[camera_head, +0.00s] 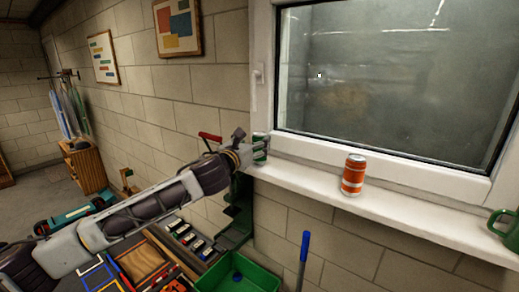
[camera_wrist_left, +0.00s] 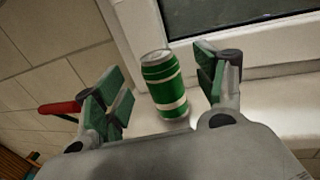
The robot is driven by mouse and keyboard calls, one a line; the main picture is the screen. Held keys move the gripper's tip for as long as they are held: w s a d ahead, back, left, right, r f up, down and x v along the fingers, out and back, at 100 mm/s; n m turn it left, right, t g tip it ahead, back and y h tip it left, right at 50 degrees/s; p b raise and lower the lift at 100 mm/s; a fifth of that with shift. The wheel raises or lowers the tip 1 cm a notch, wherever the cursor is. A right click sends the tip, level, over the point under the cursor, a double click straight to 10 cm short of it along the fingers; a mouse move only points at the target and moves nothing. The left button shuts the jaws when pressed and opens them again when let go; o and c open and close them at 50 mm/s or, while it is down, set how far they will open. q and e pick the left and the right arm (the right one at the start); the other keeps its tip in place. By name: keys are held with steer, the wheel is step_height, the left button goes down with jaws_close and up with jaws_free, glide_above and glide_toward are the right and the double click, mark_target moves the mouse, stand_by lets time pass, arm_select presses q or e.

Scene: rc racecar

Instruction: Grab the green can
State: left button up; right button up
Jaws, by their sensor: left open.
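The green can (camera_wrist_left: 168,86) with pale bands stands on the white windowsill. In the left wrist view it is between the two spread fingers of my left gripper (camera_wrist_left: 166,92), with a visible gap on each side. In the head view the green can (camera_head: 260,147) shows at the left end of the sill, partly hidden by my left gripper (camera_head: 250,146). The left gripper is open and holds nothing. My right gripper is not in view.
An orange can (camera_head: 353,176) stands farther right on the windowsill (camera_head: 400,213), and a green mug (camera_head: 505,230) is at its right end. The window frame rises behind the cans. Below are a green bin (camera_head: 262,275) and a blue-topped handle (camera_head: 305,245).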

arm_select(q)
steer(key=shift+p+x, duration=0.6)
steer(key=shift+x, duration=0.8)
steer(key=shift+p+x, duration=0.3)
steer(key=shift+x, duration=0.9)
steer(key=shift+w, duration=0.1)
steer(key=shift+a, duration=0.1)
steer(key=c, duration=0.9)
